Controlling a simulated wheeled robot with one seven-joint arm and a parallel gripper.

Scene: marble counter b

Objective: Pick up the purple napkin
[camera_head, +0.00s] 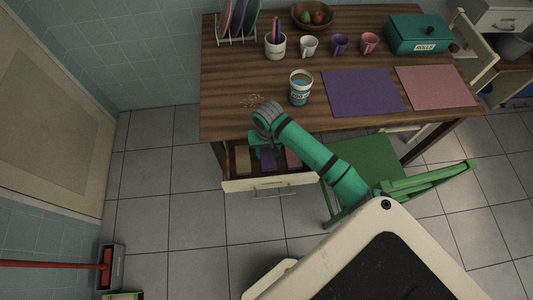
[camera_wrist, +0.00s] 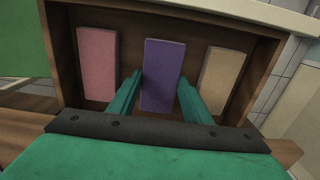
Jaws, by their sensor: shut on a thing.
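The purple napkin (camera_wrist: 163,65) is a folded rectangle in the middle of the open drawer (camera_wrist: 262,75), between a pink and a beige napkin. It also shows, partly hidden by my arm, in the head view (camera_head: 268,159). My gripper (camera_wrist: 161,78) reaches down into the drawer, one green finger at each long side of the purple napkin. It is shut on the napkin, which still appears to be down in the drawer.
The pink napkin (camera_wrist: 97,62) and the beige napkin (camera_wrist: 221,79) lie apart on either side. The wooden table (camera_head: 225,75) overhangs the drawer and bears a tin (camera_head: 300,90), mugs and two placemats. A green chair (camera_head: 365,160) stands close to the drawer's right.

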